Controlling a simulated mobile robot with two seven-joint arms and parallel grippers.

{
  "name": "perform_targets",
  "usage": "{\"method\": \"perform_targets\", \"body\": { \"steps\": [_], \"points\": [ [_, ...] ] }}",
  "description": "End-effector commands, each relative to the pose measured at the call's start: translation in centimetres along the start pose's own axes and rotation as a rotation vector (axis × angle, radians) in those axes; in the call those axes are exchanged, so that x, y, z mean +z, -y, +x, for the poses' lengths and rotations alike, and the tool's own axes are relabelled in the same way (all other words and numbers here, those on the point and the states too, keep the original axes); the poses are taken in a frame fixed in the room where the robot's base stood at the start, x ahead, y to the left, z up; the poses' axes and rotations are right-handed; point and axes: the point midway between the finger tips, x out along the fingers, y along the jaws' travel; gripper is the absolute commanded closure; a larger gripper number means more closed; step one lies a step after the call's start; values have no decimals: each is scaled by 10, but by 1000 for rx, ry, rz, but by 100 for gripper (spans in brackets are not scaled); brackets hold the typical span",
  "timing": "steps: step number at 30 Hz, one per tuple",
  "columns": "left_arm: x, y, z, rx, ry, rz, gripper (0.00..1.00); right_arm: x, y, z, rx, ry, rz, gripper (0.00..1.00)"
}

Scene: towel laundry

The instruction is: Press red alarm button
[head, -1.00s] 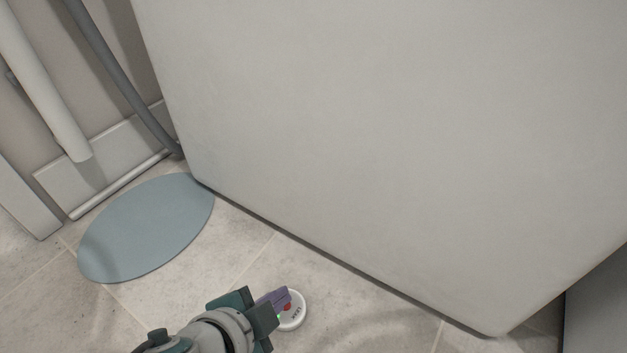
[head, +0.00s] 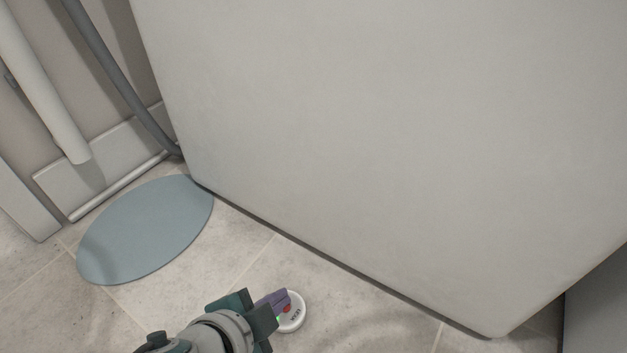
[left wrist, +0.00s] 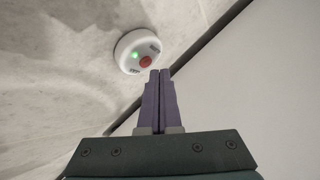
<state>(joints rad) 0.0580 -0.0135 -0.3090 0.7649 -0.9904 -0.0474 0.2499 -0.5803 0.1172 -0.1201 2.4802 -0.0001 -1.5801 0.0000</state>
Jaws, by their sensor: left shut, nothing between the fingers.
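The alarm is a round white device (head: 295,318) with dark lettering, lying on the tiled floor at the bottom middle of the head view. In the left wrist view the device (left wrist: 128,46) shows a small red button (left wrist: 146,61) and a lit green light (left wrist: 135,55). My left gripper (head: 284,297) is shut and empty, its purple fingers together. In the left wrist view its fingertips (left wrist: 159,72) are right beside the red button. I cannot tell whether they touch it. In the head view the fingers partly cover the device. My right gripper is not in view.
A large pale appliance or panel (head: 380,130) fills the right and top, close behind the device. A blue-grey oval mat (head: 146,230) lies on the floor at left. Pipes (head: 45,90) run along the left wall. Bare tiled floor lies around the device.

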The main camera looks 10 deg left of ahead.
Motion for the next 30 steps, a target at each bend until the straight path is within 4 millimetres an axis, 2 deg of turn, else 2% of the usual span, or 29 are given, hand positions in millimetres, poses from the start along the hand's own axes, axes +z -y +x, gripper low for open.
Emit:
{"method": "perform_targets", "body": {
  "steps": [17,30],
  "points": [
    [3,4,4,-10,5,-3,100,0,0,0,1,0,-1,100],
    [4,-4,6,0,0,1,100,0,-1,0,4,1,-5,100]
  ]
}}
